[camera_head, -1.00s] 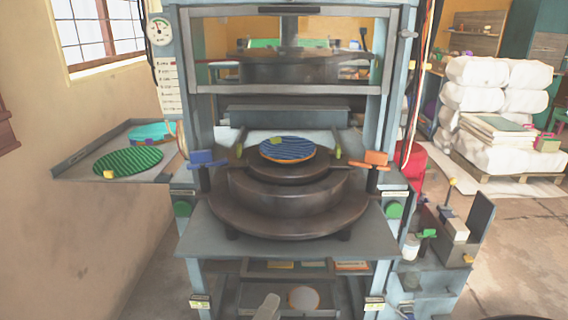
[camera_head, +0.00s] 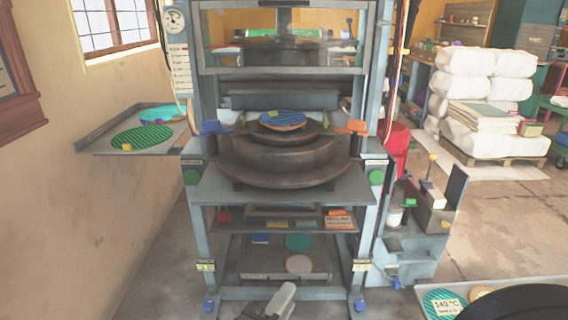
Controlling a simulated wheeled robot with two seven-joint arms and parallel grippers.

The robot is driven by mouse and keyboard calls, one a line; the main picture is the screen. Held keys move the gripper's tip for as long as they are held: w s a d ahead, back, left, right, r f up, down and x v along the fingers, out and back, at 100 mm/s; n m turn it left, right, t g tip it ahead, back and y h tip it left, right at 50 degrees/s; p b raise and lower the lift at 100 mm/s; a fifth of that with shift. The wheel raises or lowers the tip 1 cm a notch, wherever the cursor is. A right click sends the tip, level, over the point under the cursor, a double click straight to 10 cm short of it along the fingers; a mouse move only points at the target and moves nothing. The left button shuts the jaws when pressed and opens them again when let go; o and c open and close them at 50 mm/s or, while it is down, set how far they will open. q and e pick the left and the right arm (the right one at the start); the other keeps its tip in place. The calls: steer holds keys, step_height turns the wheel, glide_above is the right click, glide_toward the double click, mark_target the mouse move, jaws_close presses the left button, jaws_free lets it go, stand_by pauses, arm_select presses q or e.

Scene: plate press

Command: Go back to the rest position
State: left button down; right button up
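My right gripper (camera_head: 280,301) shows only in part at the bottom middle of the head view, as a pale grey piece with darker parts below it. It is in front of the press and apart from it. Its fingertips are not clear, so I cannot tell if it is open or shut. My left gripper is not in view. The press (camera_head: 282,183) stands straight ahead with its guard frame above. A blue striped disc (camera_head: 283,119) with a small yellow piece on it lies on the round dark platen (camera_head: 287,157).
A side shelf (camera_head: 90,141) at left holds a green striped disc (camera_head: 143,138) and a teal one (camera_head: 163,115). A lower-right surface (camera_head: 550,287) carries a striped disc with a "140 °C" label (camera_head: 445,303). A grey stand (camera_head: 415,240) is beside the press.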

steer(key=s+d+f+m+g, duration=0.15)
steer(key=d+f+g, duration=0.3)
steer(key=d, duration=0.45)
steer(key=d+f+m+g, duration=0.3)
steer(key=d+g, duration=0.3)
steer(key=d, duration=0.2)
steer(key=s+d+f+m+g+y, duration=0.35)
steer(key=s+m+y, duration=0.25)
steer(key=s+y, duration=0.2)
step_height(320, 180, up, 28)
steer(key=m+t+y+p, duration=0.3)
steer(key=m+t+p, duration=0.1)
steer(key=p, duration=2.2)
steer(key=shift+d+r+t+p, duration=0.15)
steer(key=shift+r+t+p, duration=0.05)
steer(key=shift+t+p, duration=0.15)
steer(key=shift+f, duration=0.1)
